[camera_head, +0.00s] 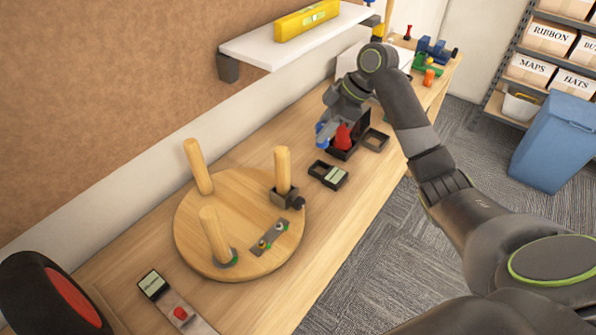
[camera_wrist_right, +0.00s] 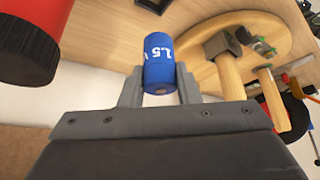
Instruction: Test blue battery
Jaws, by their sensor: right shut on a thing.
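The blue battery (camera_wrist_right: 159,62), marked "1.5", sits between the two fingers of my right gripper (camera_wrist_right: 160,88) in the wrist view. In the head view my right gripper (camera_head: 327,130) is shut on the blue battery (camera_head: 320,131), at the black box. A red battery (camera_head: 343,136) stands at the black box (camera_head: 348,153); in the wrist view a red cylinder with a dark end (camera_wrist_right: 28,42) is close by at upper left. A black device with a pale green screen (camera_head: 328,174) lies on the bench in front of the box. My left gripper is not in view.
A round wooden piece with three legs (camera_head: 188,232) lies on the bench, with small metal parts on it. Another screened device (camera_head: 153,284) is near a red-button plate (camera_head: 180,313). A white shelf (camera_head: 255,50) holds a yellow level (camera_head: 307,19) above. A black-and-red object (camera_head: 60,295) is at left.

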